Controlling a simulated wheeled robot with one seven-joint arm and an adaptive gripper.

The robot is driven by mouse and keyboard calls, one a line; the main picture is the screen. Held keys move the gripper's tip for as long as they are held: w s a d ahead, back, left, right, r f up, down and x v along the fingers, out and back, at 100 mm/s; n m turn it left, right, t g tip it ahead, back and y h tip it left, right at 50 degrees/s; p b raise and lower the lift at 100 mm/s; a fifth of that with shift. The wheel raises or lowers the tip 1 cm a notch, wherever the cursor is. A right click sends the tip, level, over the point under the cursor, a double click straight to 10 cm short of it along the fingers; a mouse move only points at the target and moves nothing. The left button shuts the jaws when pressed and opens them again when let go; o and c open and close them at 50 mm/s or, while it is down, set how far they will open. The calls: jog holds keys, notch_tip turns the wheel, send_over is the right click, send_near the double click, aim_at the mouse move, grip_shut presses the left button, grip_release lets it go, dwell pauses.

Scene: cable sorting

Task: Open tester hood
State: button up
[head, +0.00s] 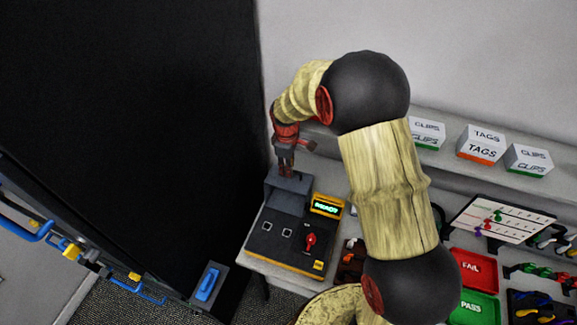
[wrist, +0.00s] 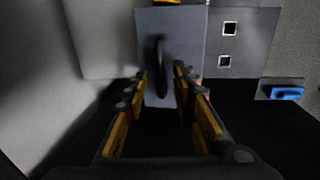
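The tester (head: 270,255) stands on the table, with a lit green display (head: 326,208) reading READY and a red lever (head: 310,242). Its grey hood (head: 287,203) is at the back left of the tester and looks closed. In the wrist view the hood (wrist: 190,22) carries a dark upright handle (wrist: 161,62). My gripper (head: 286,172) is just above the hood. In the wrist view its two fingers (wrist: 161,78) are apart, with the handle's lower end between or just beyond the tips. I cannot tell whether they touch it.
A red FAIL tray (head: 473,255) and a green PASS tray (head: 474,302) lie to the right. Boxes of clips (head: 427,131) and tags (head: 481,142) stand on the rear shelf. A dark panel (head: 130,120) rises at the left. My arm hides part of the table.

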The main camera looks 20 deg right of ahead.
jog(key=shift+c, duration=1.2)
jog(key=c, duration=0.4)
grip_shut()
